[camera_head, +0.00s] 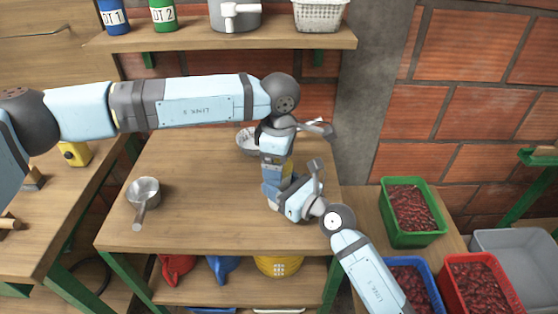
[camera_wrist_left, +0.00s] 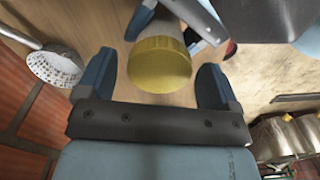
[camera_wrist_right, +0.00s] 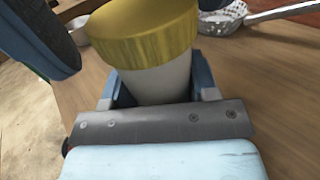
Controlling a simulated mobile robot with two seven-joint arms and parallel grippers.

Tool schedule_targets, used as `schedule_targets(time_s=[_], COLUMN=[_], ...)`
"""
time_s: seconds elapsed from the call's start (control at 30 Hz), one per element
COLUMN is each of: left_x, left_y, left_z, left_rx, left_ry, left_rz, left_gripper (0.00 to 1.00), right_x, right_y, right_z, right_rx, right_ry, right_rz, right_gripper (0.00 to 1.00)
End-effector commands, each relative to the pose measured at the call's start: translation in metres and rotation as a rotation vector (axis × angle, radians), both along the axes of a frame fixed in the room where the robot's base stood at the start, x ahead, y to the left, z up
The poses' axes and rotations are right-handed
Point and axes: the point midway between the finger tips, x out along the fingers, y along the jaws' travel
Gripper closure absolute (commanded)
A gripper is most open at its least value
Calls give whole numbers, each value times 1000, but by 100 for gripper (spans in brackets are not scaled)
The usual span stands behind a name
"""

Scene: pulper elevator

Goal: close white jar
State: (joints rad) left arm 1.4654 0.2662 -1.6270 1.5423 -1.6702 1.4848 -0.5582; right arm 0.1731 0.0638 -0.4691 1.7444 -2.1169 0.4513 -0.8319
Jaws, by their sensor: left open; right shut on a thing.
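The white jar (camera_wrist_right: 158,84) stands between the fingers of my right gripper (camera_wrist_right: 160,80), which is shut on its body. A yellow lid (camera_wrist_right: 143,32) sits on top of the jar; whether it is tight I cannot tell. In the left wrist view the lid (camera_wrist_left: 160,66) lies between the spread fingers of my left gripper (camera_wrist_left: 154,72), with gaps to both sides. The left gripper is open, pointing down from above. In the head view both grippers meet over the table, and they largely hide the jar.
The wooden table (camera_head: 200,220) is mostly clear. A shelf (camera_head: 190,38) with cans and a pot runs above. Crates of red fruit (camera_head: 410,236) stand at the right.

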Motion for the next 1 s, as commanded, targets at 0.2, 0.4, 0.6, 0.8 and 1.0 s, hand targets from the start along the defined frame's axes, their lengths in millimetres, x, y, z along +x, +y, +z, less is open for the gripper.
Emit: schedule_targets(time_s=[0.2, 0.4, 0.6, 0.8, 1.0], left_x=[1, 0, 0, 0, -1], left_y=[0, 0, 0, 0, -1], left_z=[20, 43, 45, 46, 55], left_rx=[-2, -1, 0, 0, -2], left_ry=[-4, -2, 0, 0, 1], left_rz=[0, 0, 0, 40, 315], left_gripper=[14, 14, 14, 17, 17], right_x=[0, 0, 0, 0, 0], right_y=[0, 0, 0, 0, 0], right_z=[0, 0, 0, 0, 0], right_rx=[0, 0, 0, 0, 0], right_ry=[0, 0, 0, 0, 0], right_rz=[0, 0, 0, 0, 0], right_gripper=[100, 100, 100, 100, 100])
